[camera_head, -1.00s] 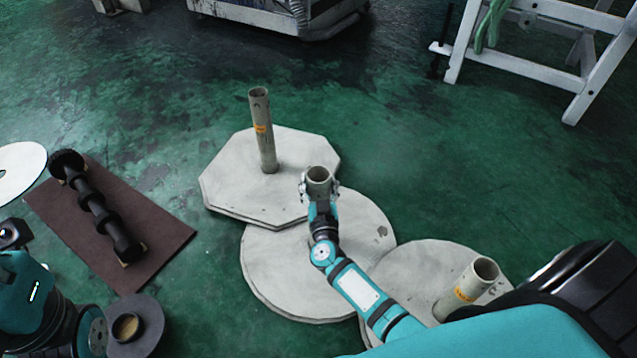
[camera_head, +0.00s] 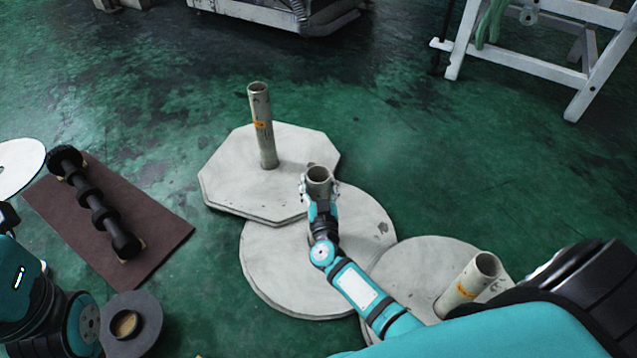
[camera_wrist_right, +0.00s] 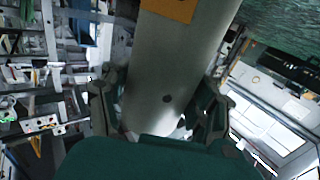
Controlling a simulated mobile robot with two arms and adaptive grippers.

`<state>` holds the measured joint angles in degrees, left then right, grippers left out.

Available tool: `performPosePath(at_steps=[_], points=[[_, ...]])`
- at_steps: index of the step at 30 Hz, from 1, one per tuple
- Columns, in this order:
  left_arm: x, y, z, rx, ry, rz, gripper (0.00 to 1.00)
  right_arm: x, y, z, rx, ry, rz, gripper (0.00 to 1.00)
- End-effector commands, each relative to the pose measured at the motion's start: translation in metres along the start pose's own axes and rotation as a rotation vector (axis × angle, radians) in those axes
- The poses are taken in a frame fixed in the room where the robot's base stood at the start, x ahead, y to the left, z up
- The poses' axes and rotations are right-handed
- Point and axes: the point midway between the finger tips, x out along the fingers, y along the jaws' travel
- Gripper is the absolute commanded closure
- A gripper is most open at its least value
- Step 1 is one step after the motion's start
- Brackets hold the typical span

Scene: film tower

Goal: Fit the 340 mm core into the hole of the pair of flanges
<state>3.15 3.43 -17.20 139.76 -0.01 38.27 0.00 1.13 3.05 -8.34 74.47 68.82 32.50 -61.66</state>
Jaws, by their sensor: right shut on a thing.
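My right gripper (camera_head: 318,192) is shut around a grey tubular core (camera_head: 319,174), which stands about upright with its open end up. In the right wrist view the core (camera_wrist_right: 172,70) runs between the fingers and bears an orange label. The core is over the round middle pair of flanges (camera_head: 275,265). My gripper and arm hide its lower end and the hole, so I cannot tell whether it is in the hole. My left arm shows at the lower left, but its gripper is out of view.
Another core (camera_head: 262,125) stands on the polygonal flanges (camera_head: 225,180) behind. A third core (camera_head: 467,287) stands on the right round flanges (camera_head: 405,265). A black ringed bar (camera_head: 93,200) lies on a brown mat (camera_head: 160,235) at left. A white frame (camera_head: 545,55) stands back right.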

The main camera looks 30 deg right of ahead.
Motion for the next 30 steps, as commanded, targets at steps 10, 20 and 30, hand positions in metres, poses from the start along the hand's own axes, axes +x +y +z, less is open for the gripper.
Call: performPosePath(at_steps=[10, 20, 30], points=[[0.004, 0.000, -0.001, 0.001, 0.012, 0.004, 0.60, 0.000, 0.000, 0.002, 0.001, 0.002, 0.000, 0.16], [0.001, 0.000, 0.000, 0.002, 0.004, 0.003, 0.60, -0.001, 0.000, 0.004, 0.000, -0.003, -0.001, 0.10], [0.001, 0.000, 0.000, 0.001, 0.006, 0.004, 0.60, -0.053, 0.000, 0.005, 0.002, -0.005, 0.001, 0.10]])
